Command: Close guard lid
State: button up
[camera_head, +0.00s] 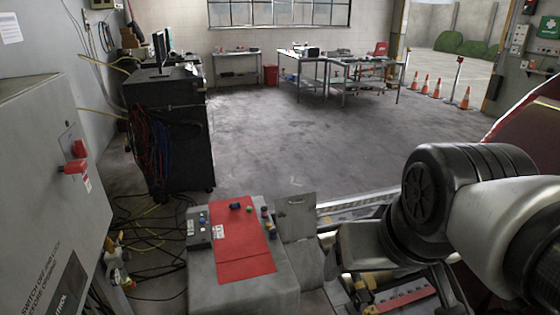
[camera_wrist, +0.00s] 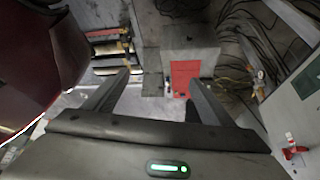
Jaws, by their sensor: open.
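A grey control console (camera_head: 235,290) stands low in the middle of the head view, with a red panel (camera_head: 243,245) on its top. A flat grey plate (camera_head: 296,216), which looks like the guard lid, stands up at the console's right side. Its hinge is too small to make out. In the wrist view the red panel (camera_wrist: 185,76) and a grey plate beside it (camera_wrist: 152,84) lie ahead. My gripper (camera_wrist: 158,78) is open and empty, its two fingers spread apart, with the console beyond the fingertips. In the head view my arm covers the lower right.
A grey cabinet with a red switch (camera_head: 74,162) stands at the left. A black rack (camera_head: 170,130) with hanging cables is behind the console. Cables lie on the floor left of the console. A dark red car body (camera_wrist: 35,60) is at the wrist view's left.

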aim_at(299, 223)
jog(key=i+l+u, duration=0.15)
jog(key=i, duration=0.3)
jog(key=i+l+u, duration=0.2)
jog(key=i, duration=0.3)
jog(key=i+l+u, duration=0.15)
jog(key=i+l, duration=0.15)
jog(key=i, duration=0.15)
